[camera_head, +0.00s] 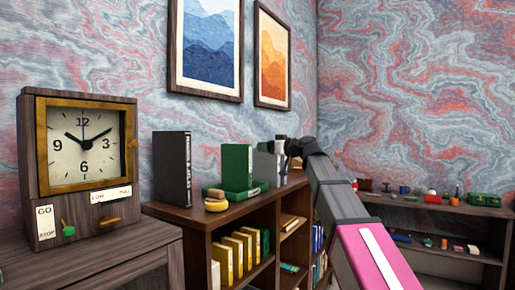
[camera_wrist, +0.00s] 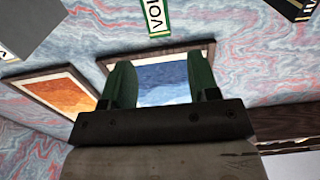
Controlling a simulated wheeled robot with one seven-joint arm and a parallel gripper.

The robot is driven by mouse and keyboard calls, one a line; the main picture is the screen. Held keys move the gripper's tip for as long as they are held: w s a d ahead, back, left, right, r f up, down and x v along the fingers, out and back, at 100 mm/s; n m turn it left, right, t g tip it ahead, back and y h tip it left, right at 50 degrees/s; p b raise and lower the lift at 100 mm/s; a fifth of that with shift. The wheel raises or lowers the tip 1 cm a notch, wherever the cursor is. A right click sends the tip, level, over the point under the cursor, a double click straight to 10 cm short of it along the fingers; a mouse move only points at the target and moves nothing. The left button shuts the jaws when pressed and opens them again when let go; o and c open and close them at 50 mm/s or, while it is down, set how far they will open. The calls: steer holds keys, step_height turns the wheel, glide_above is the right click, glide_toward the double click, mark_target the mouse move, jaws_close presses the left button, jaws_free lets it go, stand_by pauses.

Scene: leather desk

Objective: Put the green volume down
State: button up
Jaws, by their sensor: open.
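The green volume (camera_head: 237,167) stands upright on top of the bookcase, with a flat green part around its foot; I cannot tell whether that is a separate piece. Its white-and-green lettered label (camera_wrist: 157,16) shows at the top edge of the wrist view. My gripper (camera_wrist: 161,80) is open, with two dark green fingers apart and only the wall picture seen between them. In the head view my arm reaches to the right of the volume, beside a grey block (camera_head: 266,166). The fingertips are hard to make out there.
A black volume (camera_head: 172,168) stands left of the green one, with a yellow round object (camera_head: 215,203) in front. A clock (camera_head: 82,150) stands on the left cabinet. The grey block also shows in the wrist view (camera_wrist: 28,25). A cluttered shelf (camera_head: 440,208) is at right.

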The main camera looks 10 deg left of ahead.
steer(key=shift+s+d, duration=0.15)
steer(key=shift+d, duration=0.25)
steer(key=d+f+m+h, duration=0.25)
steer(key=d+f, duration=0.25)
steer(key=f, duration=0.8)
steer(key=d+f+m+g+h, duration=0.1)
steer(key=d+f+m+h, duration=0.2)
steer(key=f, duration=1.1)
steer(key=d+f+m+h, duration=0.25)
steer(key=d+f, duration=0.35)
steer(key=f, duration=0.7)
steer(key=s+d+f+m+g+h, duration=0.2)
steer(key=s+d+f, duration=0.4)
steer(key=f, duration=0.4)
steer(key=s+d+f+m+g+h, duration=0.1)
steer(key=s+d+f+g+h, duration=0.1)
steer(key=s+d+f, duration=0.5)
steer(key=s+d+f+m+g+h, duration=0.1)
steer(key=s+d+f+h, duration=0.3)
steer(key=f, duration=0.8)
steer(key=s+d+m, duration=0.1)
steer(key=s+d, duration=0.1)
steer(key=s, duration=0.1)
steer(key=shift+d+f+m+g+h, duration=0.2)
steer(key=shift+f+m+g+h, duration=0.1)
steer(key=shift+g, duration=0.1)
steer(key=shift+s, duration=0.1)
